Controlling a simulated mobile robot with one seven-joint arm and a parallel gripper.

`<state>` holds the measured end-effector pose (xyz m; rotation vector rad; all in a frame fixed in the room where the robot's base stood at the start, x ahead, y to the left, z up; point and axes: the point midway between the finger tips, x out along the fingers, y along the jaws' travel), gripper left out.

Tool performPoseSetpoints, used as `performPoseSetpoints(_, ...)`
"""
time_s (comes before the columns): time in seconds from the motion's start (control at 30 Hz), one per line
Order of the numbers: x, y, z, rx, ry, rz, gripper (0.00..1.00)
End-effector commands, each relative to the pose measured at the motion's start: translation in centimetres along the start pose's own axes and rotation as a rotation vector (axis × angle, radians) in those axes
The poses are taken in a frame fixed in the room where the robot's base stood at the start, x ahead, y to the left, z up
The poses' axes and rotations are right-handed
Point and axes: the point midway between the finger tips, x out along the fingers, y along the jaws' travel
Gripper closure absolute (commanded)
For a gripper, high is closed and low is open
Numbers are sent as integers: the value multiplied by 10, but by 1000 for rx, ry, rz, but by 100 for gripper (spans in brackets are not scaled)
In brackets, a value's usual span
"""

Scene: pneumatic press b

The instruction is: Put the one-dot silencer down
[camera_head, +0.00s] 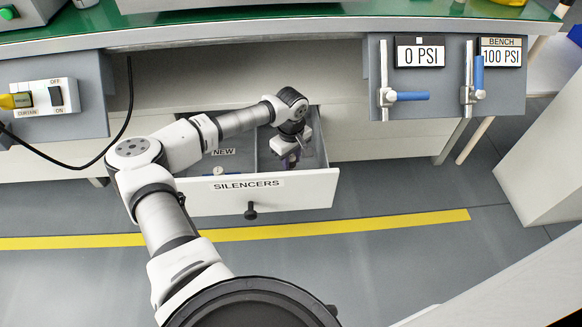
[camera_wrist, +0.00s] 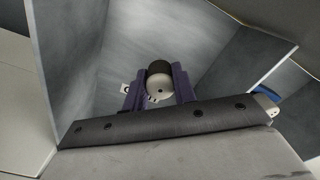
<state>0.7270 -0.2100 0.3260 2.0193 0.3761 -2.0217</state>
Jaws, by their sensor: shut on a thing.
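My gripper (camera_head: 291,160) reaches down into the right compartment of the open drawer (camera_head: 305,192) marked SILENCERS. I cannot tell whether the silencer touches the drawer floor. In the head view the silencer is hidden by the gripper.
A divider separates the left compartment, labelled NEW (camera_head: 223,152), where a small blue and brass-coloured item (camera_head: 218,171) shows. The bench (camera_head: 330,25) overhangs the drawer. A switch panel (camera_head: 45,95) hangs at left and a valve and gauge panel (camera_head: 440,105) at right.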

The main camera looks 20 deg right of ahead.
Motion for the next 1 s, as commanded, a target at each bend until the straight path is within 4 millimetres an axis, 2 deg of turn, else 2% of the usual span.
performPoseSetpoints(0.1, 22, 0, 1, 0, -2, 0, 86)
performPoseSetpoints(0.2, 34, 0, 1, 1, -2, 0, 86)
performPoseSetpoints(0.6, 40, 0, 0, 0, 0, -1, 86)
performPoseSetpoints(0.63, 39, 0, 0, 0, 0, -1, 71)
performPoseSetpoints(0.77, 39, 0, 0, 0, 0, -1, 54)
performPoseSetpoints(1.0, 38, 0, 0, 0, 0, 0, 51)
